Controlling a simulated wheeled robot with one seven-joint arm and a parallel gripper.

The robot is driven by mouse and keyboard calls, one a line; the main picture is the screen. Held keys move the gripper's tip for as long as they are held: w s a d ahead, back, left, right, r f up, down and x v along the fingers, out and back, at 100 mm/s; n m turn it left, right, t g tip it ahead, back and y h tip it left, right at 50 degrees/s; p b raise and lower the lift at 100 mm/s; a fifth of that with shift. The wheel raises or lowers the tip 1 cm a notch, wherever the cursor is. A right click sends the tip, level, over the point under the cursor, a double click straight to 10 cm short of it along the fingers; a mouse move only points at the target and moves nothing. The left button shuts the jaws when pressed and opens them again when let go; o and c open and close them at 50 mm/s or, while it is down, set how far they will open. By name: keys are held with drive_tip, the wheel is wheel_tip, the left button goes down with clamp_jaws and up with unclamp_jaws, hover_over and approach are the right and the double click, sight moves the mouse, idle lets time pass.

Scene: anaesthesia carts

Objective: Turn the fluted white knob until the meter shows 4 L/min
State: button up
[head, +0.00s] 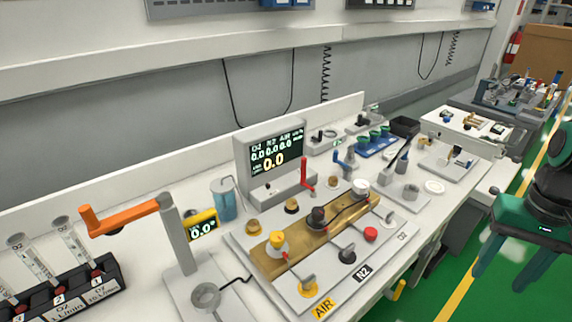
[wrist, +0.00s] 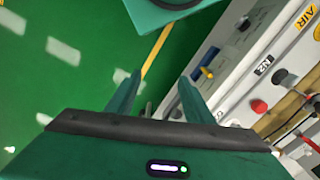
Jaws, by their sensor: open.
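The fluted white knob (head: 360,187) sits at the far right end of a brass block (head: 267,262) on a panel on the bench. The meter (head: 276,148) stands upright behind the block; its small figures read 0.0 under O2, N2 and AIR, and its large figure reads 0.0. My gripper (head: 499,281) is open and empty at the right, over the green floor, well apart from the knob. In the wrist view my gripper (wrist: 158,77) shows two spread fingers with floor between them and the bench edge to the right.
A yellow knob (head: 277,242) and a dark knob (head: 317,216) sit on the same block. A red lever (head: 305,174) stands behind it, and a red knob (head: 370,234) in front. An orange-handled crank (head: 125,215) stands at left. The floor aisle is clear.

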drive_tip(key=r, duration=0.2)
wheel_tip(320, 180, up, 8)
drive_tip(key=m, duration=0.3)
hover_over(361, 182)
wheel_tip(361, 182, down, 10)
drive_tip(key=shift+s+f, duration=0.1)
drive_tip(key=shift+f, duration=0.15)
drive_tip(key=shift+n, duration=0.3)
drive_tip(key=c, duration=1)
